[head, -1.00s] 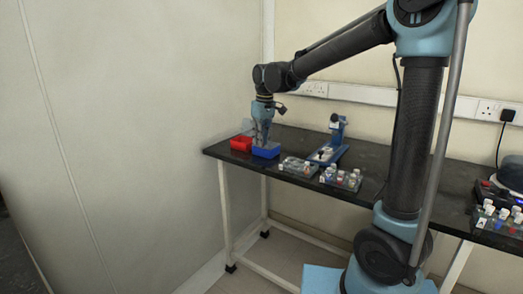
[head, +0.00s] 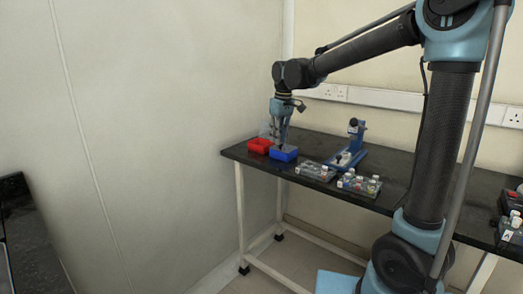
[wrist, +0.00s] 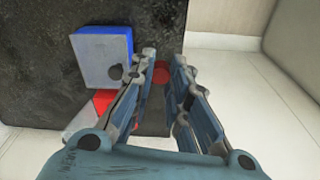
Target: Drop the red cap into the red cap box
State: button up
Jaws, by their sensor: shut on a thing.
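My gripper (head: 279,144) points down at the far left end of the black table, just behind or above the blue box (head: 284,154). In the wrist view its fingers (wrist: 164,64) are closed around a small round red cap (wrist: 161,75), partly hidden by the fingers. The red cap box (head: 259,146) is an open red tray left of the blue box. In the wrist view the red box (wrist: 103,99) shows only in part, left of the fingers, and the blue box (wrist: 101,55) lies beyond it. The cap cannot be made out in the head view.
Racks of small capped vials (head: 358,184) and a grey rack (head: 316,171) stand right of the boxes on the black table (head: 400,196). A blue stand (head: 352,150) is behind them. A wall closes off the left side. A dark surface (head: 28,235) shows at the far left.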

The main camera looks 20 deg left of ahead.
jog(key=w+a, duration=1)
jog(key=w, duration=0.5)
jog(key=shift+s+d+f, duration=0.1)
jog(key=shift+f, duration=1.4)
jog(key=shift+d+f, duration=0.1)
jog(key=shift+f, duration=1.4)
jog(key=o, duration=0.7)
jog(key=r, duration=0.4)
jog(key=d+r, duration=0.1)
jog(key=r, duration=0.7)
jog(key=shift+s+d, duration=0.15)
jog(key=shift+s, duration=0.2)
